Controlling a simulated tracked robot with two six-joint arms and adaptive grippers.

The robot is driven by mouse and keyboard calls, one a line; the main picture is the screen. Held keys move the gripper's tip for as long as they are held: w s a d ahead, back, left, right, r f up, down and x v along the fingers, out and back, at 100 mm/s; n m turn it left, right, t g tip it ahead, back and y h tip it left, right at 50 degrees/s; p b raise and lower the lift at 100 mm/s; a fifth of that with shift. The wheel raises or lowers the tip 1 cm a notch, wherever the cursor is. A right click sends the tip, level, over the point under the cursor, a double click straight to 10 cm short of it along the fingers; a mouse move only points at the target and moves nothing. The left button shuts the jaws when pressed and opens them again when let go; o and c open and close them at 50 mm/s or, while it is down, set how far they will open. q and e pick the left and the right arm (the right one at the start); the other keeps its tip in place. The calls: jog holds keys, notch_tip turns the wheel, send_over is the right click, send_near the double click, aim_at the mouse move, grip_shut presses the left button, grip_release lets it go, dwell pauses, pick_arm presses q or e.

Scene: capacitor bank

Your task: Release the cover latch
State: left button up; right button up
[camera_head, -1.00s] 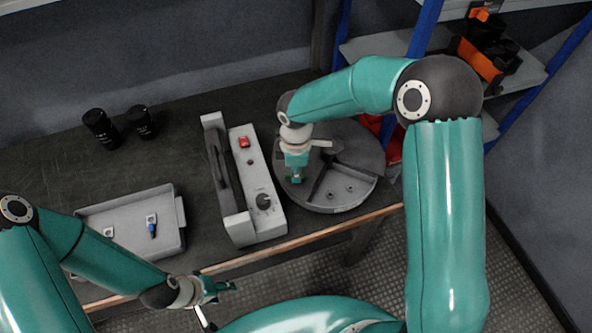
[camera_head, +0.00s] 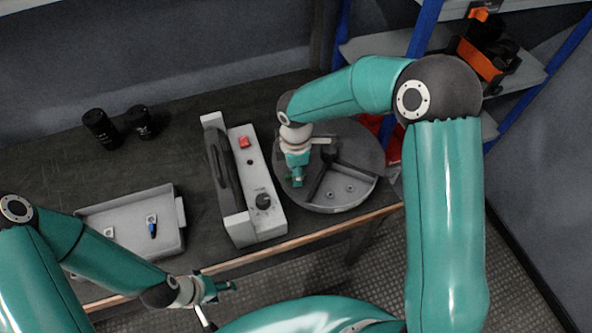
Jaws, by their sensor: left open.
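A light grey box (camera_head: 256,189) with a red switch (camera_head: 244,142) and a dark knob (camera_head: 263,201) stands on the bench. A dark rounded part (camera_head: 221,160) is set along its left side. A round grey housing (camera_head: 358,145) with a dark ridged divider (camera_head: 325,172) lies to its right. I cannot clearly pick out the cover latch. My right gripper (camera_head: 298,183) points down over the left part of the round housing; its fingers are too small to judge, and contact is unclear. My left gripper (camera_head: 230,286) is open and empty, in front of the bench edge.
A grey tray (camera_head: 178,245) with small parts, one blue-tipped (camera_head: 152,230), sits on the bench's left. Two black cylinders (camera_head: 101,129) (camera_head: 140,122) stand behind it. A blue-framed shelf (camera_head: 425,30) with orange and black items (camera_head: 482,58) is at right.

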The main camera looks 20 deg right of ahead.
notch_tip(320, 180, up, 12)
dwell(0.6)
jog(key=shift+f, duration=0.1)
dwell(0.4)
